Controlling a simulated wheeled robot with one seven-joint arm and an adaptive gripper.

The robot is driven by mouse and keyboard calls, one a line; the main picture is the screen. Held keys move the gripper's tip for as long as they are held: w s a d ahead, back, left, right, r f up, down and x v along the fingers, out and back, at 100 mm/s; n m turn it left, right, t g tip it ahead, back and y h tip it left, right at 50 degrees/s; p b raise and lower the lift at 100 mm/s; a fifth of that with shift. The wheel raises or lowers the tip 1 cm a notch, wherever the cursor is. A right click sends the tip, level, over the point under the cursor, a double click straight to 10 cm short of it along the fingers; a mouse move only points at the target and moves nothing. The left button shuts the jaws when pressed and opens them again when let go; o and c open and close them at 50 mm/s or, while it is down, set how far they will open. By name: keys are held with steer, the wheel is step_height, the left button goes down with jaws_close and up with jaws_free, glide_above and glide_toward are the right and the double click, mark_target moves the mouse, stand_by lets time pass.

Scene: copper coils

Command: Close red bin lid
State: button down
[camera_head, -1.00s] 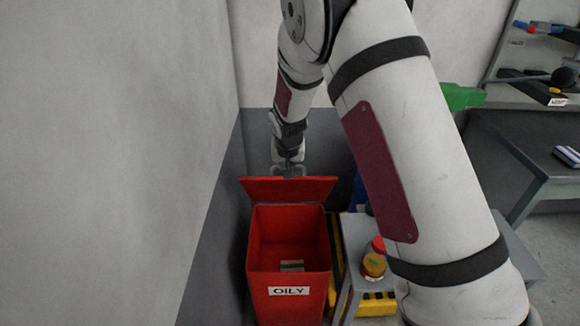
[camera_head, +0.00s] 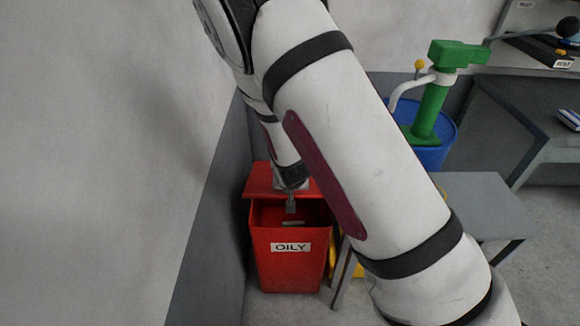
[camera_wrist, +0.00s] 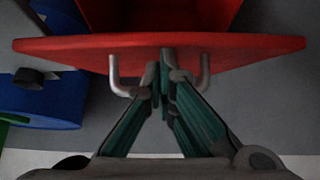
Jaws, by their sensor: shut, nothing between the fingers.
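The red bin (camera_head: 288,262) with the label "OILY" stands on the floor by the grey wall panel, its front part open with something pale inside. Its red lid (camera_head: 262,180) is raised at the back of the opening. My gripper (camera_head: 291,206) is shut and empty, pointing down at the lid's edge in the head view. In the wrist view, the lid (camera_wrist: 240,52) crosses the picture with a metal handle (camera_wrist: 205,75). My shut fingertips (camera_wrist: 163,72) lie between the handle's two ends. I cannot tell whether they touch it. My arm hides the lid's right part.
A grey table (camera_head: 470,205) stands right of the bin. Behind it is a blue barrel (camera_head: 430,158) with a green pump (camera_head: 432,108). The wall (camera_head: 215,215) is close on the bin's left. Open floor (camera_head: 550,250) lies at the far right.

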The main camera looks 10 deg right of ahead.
steer(key=s+f+b, duration=0.3)
steer(key=f, duration=0.5)
steer(key=shift+s+a+f, duration=0.2)
steer(key=shift+a+f, duration=0.1)
steer(key=shift+f, duration=0.1)
